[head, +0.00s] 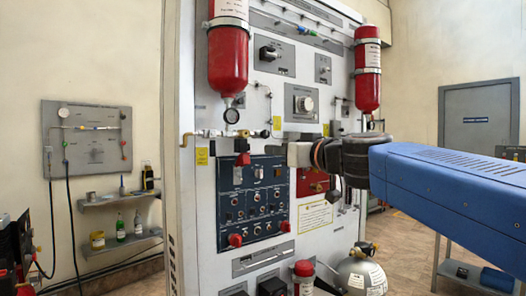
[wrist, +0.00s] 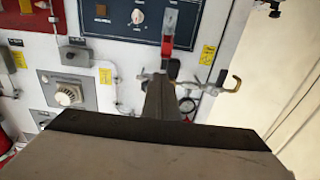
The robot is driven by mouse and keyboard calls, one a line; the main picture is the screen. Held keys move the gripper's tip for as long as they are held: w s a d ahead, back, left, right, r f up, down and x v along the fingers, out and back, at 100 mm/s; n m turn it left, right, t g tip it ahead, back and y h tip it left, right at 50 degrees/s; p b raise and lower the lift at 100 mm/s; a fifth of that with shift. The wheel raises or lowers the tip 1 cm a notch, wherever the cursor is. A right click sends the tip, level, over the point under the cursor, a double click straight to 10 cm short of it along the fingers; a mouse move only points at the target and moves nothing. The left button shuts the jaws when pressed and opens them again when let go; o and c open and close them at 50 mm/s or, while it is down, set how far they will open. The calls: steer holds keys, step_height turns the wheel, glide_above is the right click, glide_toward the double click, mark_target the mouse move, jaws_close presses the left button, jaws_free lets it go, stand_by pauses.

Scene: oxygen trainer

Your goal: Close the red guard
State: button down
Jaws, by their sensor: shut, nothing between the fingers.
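The red guard (head: 242,159) is at the top edge of the navy switch panel (head: 281,213), under a brass-fitted pipe. In the wrist view, where the board looks upside down, the red guard (wrist: 168,45) shows above my fingertips and appears raised; its exact angle is hard to tell. A dark part lies at its near end. My gripper (head: 294,154) is to the right of the guard, in front of the board. In the wrist view my gripper (wrist: 161,82) is shut and empty, its fingers pointing toward the board and apparently apart from the guard.
Brass fittings (wrist: 231,84) and the pipe lie close to my fingers. A round knob (head: 304,104) is up and right of the panel. Two red cylinders (head: 228,60) (head: 367,75) hang above. A red bottle (head: 303,277) and a silver tank (head: 360,275) stand below.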

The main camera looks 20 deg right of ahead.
mark_target(243, 160)
steer(key=x, duration=0.9)
steer(key=shift+w, duration=0.15)
steer(key=shift+f, duration=0.15)
